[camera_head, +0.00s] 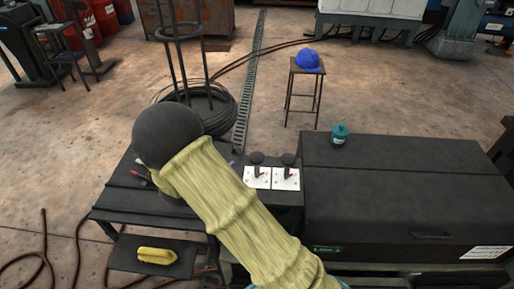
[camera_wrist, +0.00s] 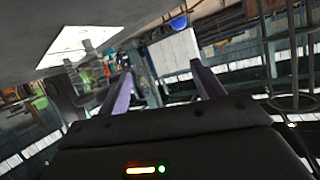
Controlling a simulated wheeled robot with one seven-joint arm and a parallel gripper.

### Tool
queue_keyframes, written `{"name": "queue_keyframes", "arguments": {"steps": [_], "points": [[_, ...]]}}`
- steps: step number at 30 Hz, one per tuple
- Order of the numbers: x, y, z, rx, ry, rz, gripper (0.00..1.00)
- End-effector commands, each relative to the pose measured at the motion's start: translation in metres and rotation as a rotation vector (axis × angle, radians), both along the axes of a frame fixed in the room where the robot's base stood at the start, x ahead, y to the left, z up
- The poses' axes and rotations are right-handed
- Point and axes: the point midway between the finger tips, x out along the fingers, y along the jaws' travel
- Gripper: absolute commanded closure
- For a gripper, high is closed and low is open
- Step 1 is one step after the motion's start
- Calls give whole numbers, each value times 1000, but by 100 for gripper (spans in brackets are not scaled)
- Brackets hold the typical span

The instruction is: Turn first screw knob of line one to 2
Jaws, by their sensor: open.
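Two white panels, a left one (camera_head: 257,178) and a right one (camera_head: 286,180), lie on the dark bench in the head view. Each has a dark lever-like part and a small red mark. A round black knob stands at the back of each, a left one (camera_head: 256,158) and a right one (camera_head: 288,159). I cannot read any scale or tell which is line one. My yellow-sleeved arm passes left of the panels; my gripper is hidden in the head view.
A dark cabinet (camera_head: 405,190) with a teal canister (camera_head: 339,134) on top stands right of the panels. A blue cap (camera_head: 307,60) rests on a stool behind. A yellow object (camera_head: 157,256) lies on a low shelf. Cables cross the floor.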

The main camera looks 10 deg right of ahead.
Motion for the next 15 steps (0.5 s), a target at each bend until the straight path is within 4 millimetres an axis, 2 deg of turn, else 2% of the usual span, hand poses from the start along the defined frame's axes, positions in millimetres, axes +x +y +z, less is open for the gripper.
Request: {"name": "queue_keyframes", "arguments": {"steps": [1, 9, 12, 15], "points": [[-11, 9, 3, -62, -26, -55, 33], [-83, 30, 7, -350, -128, -341, 33], [-95, 33, 7, -388, -139, -381, 33], [-97, 32, 6, -395, -139, -391, 33]]}}
